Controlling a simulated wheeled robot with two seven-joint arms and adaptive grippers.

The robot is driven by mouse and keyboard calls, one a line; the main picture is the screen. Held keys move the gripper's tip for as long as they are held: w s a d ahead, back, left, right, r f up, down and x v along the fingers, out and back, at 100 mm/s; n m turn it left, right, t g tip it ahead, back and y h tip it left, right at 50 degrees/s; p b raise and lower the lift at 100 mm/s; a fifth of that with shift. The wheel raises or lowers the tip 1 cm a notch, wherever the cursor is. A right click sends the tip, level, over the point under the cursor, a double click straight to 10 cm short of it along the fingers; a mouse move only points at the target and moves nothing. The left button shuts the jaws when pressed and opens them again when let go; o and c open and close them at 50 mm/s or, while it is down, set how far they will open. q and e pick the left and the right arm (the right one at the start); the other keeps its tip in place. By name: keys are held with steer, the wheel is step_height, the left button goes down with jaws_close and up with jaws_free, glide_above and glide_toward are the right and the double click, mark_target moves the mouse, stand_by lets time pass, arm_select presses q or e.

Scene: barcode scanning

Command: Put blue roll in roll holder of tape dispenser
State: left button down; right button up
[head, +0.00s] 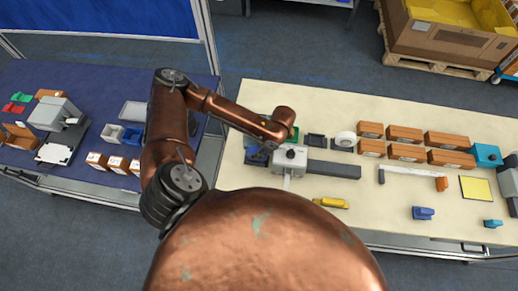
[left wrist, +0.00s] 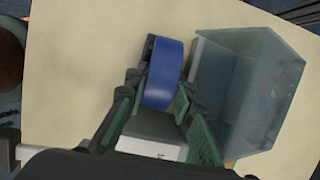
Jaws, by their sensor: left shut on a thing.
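The blue roll (left wrist: 163,76) is between the green-padded fingers of my left gripper (left wrist: 158,92) in the left wrist view; the gripper is shut on it. A narrow dark part (left wrist: 149,47) shows just left of the roll; I cannot tell whether it belongs to the tape dispenser or whether the roll touches it. In the head view my left arm reaches over the cream table (head: 395,209), its forearm covering most of the gripper. The tape dispenser cannot be identified surely there. My right gripper is not in view.
A translucent bin (left wrist: 250,85) stands close right of the roll. In the head view a grey device (head: 290,158) with a dark bar lies near the arm. A white roll (head: 345,139) and several brown boxes (head: 405,133) stand further right. The table's front middle is fairly clear.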

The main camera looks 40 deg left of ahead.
arm_select(q)
steer(key=c, duration=1.6)
jaws_free()
steer(key=v, duration=1.2)
